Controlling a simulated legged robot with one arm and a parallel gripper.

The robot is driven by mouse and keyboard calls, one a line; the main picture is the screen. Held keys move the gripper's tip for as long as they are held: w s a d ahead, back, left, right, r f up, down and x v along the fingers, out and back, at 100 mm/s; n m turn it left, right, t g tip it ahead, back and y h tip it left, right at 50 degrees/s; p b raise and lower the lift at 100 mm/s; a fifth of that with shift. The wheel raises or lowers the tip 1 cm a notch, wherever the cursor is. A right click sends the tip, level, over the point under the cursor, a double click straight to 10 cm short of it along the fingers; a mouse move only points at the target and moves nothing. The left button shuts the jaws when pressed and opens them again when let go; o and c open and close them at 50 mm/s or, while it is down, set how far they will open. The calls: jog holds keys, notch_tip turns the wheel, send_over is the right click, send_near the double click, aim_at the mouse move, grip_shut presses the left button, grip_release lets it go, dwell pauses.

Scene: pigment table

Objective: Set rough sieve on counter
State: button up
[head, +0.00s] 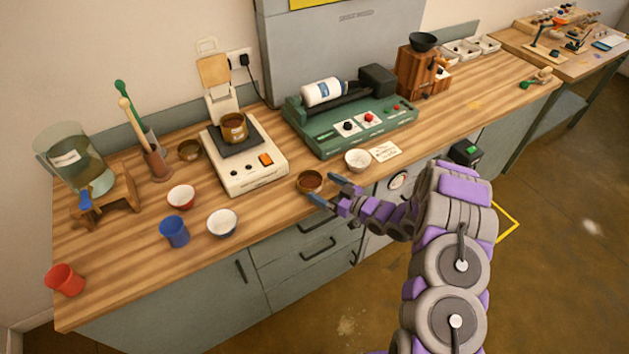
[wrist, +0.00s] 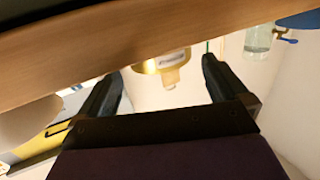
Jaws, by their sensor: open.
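A small round brown vessel (head: 310,181), which looks like the sieve, stands on the wooden counter (head: 450,108) near its front edge. My gripper (head: 332,190) is open and empty at the front edge.
A white bowl (head: 357,160) and a paper card (head: 385,151) lie right of the brown vessel. A scale (head: 262,178) bearing a brass vessel (head: 234,128) stands behind left. A green machine (head: 345,145) stands behind. Bowls and a blue cup (head: 174,232) stand to the left.

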jog(key=shift+p+v, duration=0.4)
jog(key=shift+v, duration=2.55)
jog(key=w+d+r+m+h, duration=0.2)
jog(key=w+d+r+h, duration=0.4)
jog(key=d+h, duration=0.2)
jog(key=s+d+r+m+g+h, duration=0.2)
jog(key=s+d+r+m+h, duration=0.1)
jog(key=s+d+r+h, duration=0.5)
jog(key=s+r+m+g, duration=0.2)
jog(key=s+r, duration=0.2)
jog(key=s, duration=0.5)
jog(key=s+r+m+g, duration=0.2)
jog(key=s+r, duration=0.1)
jog(key=s, duration=0.5)
jog(key=s+a+r+m+g, duration=0.1)
jog(key=s+a+r+g, duration=0.1)
jog(key=s, duration=1)
jog(key=s+a+r+m+g+y, duration=0.1)
jog(key=s+a+g, duration=0.2)
jog(key=s, duration=0.9)
jog(key=shift+a+r+g+y, duration=0.3)
jog(key=shift+a+r, duration=0.05)
jog(key=shift+a, duration=0.6)
